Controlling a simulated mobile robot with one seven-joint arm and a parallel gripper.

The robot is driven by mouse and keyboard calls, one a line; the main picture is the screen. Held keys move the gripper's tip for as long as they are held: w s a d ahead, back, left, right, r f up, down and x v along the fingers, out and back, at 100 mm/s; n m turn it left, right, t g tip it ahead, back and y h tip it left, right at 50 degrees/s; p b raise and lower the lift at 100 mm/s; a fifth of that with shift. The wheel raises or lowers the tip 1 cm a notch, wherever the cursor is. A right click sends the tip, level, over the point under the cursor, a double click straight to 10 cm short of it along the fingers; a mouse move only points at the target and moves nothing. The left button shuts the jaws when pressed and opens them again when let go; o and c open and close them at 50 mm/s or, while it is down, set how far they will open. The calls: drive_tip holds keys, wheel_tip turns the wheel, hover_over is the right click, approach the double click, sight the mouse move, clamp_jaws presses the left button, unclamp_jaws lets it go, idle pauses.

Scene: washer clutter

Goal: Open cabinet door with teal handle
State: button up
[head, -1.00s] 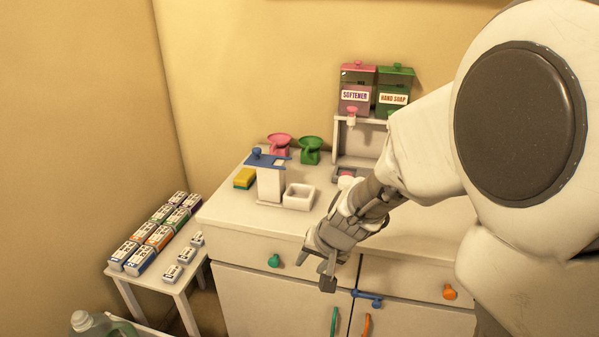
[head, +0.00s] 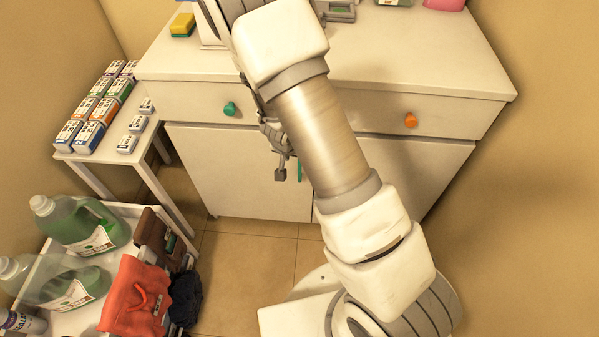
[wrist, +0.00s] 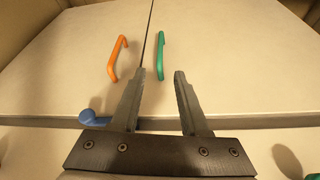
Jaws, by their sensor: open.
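The teal handle (wrist: 160,55) is an upright bar on a pale cabinet door, just beside the seam between two doors. In the wrist view it appears between and beyond the open fingertips of my gripper (wrist: 160,73), with no visible contact. In the head view only a sliver of the teal handle (head: 299,170) shows beside my arm. My gripper (head: 281,173) is low in front of the left door (head: 235,170), mostly hidden by my arm. The door is shut.
An orange handle (wrist: 118,58) is on the neighbouring door. A blue latch (wrist: 92,117) sits near the door edge on the orange side. Drawers have teal (head: 230,109) and orange (head: 410,120) knobs. A cart (head: 75,320) with bottles stands lower left; tiled floor (head: 245,255) is clear.

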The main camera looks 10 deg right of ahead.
drive_tip(key=b+x, duration=0.6)
drive_tip(key=x, duration=0.8)
drive_tip(key=shift+w+f, duration=0.15)
drive_tip(key=shift+c, duration=0.3)
clamp_jaws()
idle(0.5)
